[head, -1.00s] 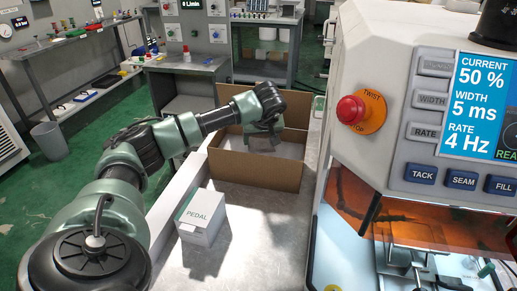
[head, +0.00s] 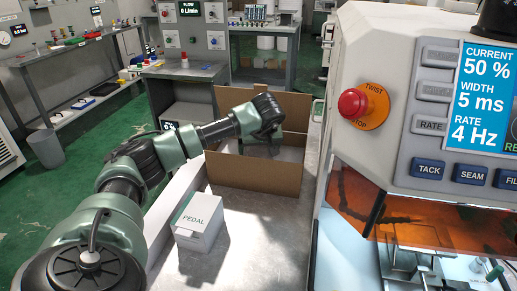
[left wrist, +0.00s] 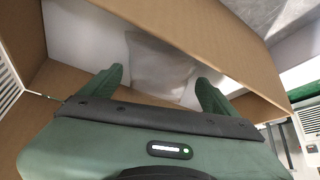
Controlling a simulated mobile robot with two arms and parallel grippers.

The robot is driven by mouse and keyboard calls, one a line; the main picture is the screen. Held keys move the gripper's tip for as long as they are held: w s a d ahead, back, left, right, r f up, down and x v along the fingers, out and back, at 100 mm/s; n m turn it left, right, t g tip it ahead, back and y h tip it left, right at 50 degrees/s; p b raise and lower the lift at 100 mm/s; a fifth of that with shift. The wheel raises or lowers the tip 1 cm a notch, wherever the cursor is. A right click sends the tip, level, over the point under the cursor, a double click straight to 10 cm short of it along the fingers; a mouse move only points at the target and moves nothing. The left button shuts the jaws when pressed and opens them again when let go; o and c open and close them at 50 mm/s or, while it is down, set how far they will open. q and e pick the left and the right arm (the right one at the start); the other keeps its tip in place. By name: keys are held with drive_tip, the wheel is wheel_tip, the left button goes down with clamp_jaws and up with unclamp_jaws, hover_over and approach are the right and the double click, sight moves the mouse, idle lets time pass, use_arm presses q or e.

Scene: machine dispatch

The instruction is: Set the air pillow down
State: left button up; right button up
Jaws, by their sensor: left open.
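The air pillow (left wrist: 160,62) shows in the left wrist view as a pale, see-through shape inside an open cardboard box (head: 255,174). It lies beyond and between the fingers of my left gripper (left wrist: 160,86), which are spread apart with a clear gap. In the head view my left gripper (head: 262,146) is lowered into the box, partly behind its front wall. The pillow cannot be made out clearly in the head view. Whether the fingers touch it cannot be told. The box also fills much of the left wrist view (left wrist: 235,48). My right gripper is not in view.
A white box marked PEDAL (head: 200,220) stands on the grey bench in front of the cardboard box. A machine with a red stop knob (head: 352,103) and a screen stands close on the right. Bare bench top lies between them.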

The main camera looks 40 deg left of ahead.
use_arm(q)
drive_tip(key=v, duration=1.2)
drive_tip(key=shift+r, duration=0.15)
